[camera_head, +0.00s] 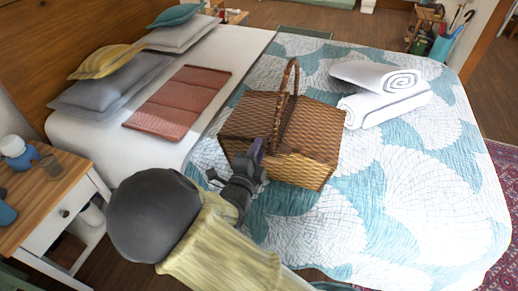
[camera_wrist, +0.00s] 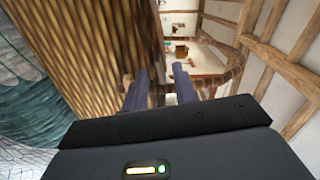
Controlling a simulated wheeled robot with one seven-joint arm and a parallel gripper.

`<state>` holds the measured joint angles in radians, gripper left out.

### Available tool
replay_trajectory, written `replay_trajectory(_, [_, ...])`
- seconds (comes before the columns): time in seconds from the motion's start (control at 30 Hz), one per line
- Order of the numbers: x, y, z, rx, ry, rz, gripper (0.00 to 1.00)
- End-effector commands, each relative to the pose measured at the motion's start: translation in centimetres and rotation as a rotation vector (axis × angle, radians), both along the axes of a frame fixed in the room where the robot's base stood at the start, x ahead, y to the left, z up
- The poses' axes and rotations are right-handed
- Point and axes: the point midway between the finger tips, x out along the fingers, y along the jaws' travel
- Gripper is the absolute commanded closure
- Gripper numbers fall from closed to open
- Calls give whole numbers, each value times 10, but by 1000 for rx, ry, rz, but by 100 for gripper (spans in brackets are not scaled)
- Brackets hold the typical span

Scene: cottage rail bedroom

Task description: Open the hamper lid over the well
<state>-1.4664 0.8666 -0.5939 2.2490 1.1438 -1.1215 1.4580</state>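The hamper (camera_head: 272,160) is a woven brown wicker basket with a tall arched handle (camera_head: 289,80), standing on the bed. Its lid (camera_head: 252,115) lies flat on the left part of the top, and the inside of the hamper is hidden. My gripper (camera_head: 257,150) is at the hamper's near side, close below the lid's edge. In the wrist view the two dark fingers of my gripper (camera_wrist: 160,82) stand apart with a gap between them. The wicker (camera_wrist: 95,50) fills the left of that view. I cannot tell whether the fingers touch the lid.
Rolled white towels (camera_head: 382,92) lie right of the hamper. A folded reddish blanket (camera_head: 180,105) and pillows (camera_head: 110,85) lie on the left of the bed. A wooden nightstand (camera_head: 50,190) stands at the left. The patterned quilt (camera_head: 420,180) is clear at the right.

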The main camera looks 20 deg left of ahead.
Motion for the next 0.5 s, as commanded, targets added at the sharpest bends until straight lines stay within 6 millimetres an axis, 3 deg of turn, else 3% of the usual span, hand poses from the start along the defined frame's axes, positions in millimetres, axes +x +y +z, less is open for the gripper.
replay_trajectory(0.37, [7,1,0,-1,0,5,72])
replay_trajectory(0.5, [7,1,0,-1,0,5,97])
